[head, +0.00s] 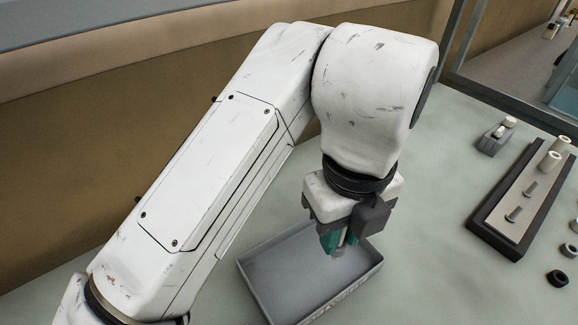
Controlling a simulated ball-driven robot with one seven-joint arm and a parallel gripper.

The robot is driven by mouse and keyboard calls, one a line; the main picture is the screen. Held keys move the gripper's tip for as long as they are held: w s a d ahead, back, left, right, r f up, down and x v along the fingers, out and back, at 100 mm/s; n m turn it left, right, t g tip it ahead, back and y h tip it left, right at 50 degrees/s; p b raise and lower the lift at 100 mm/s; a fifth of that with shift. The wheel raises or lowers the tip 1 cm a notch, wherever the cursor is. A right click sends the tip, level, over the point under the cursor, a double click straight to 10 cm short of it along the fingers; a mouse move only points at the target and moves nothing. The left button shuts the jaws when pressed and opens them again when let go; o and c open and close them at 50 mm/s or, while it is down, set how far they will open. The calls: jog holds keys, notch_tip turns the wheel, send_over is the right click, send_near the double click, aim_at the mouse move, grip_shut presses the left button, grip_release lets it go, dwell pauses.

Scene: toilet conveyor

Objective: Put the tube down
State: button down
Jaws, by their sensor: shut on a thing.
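My gripper (338,243) points down over the grey tray (262,289), near its far side. It is shut on a small tube (341,251), of which only a short greyish piece shows between the green fingers. The rest of the tube is hidden by the fingers and the gripper body. The tray is shallow with low walls, and its visible floor looks empty. I cannot tell whether the tube touches the tray floor.
To the right, a dark-framed board (514,212) holds bolts and pale cylinders. A small grey block (491,142) with a pale cylinder stands behind it. Dark rings (557,278) lie at the right edge. The table between tray and board is clear.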

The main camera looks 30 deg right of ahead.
jog(key=shift+w+d+f+b, duration=0.15)
jog(key=shift+w+d+f, duration=0.4)
jog(key=shift+f, duration=0.95)
jog(key=shift+w+d+f+b, duration=0.25)
jog(key=shift+w+f, duration=0.6)
jog(key=shift+f, duration=0.65)
jog(key=shift+w+d+f+b, duration=0.1)
jog(key=shift+w+d+f, duration=0.5)
jog(key=shift+f, duration=0.9)
jog(key=shift+a, duration=0.15)
jog(key=shift+f, duration=0.2)
jog(key=c, duration=0.9)
grip_release()
jog(key=shift+r, duration=0.1)
jog(key=shift+c, duration=0.2)
notch_tip(320, 180, up, 8)
jog(key=shift+p, duration=0.4)
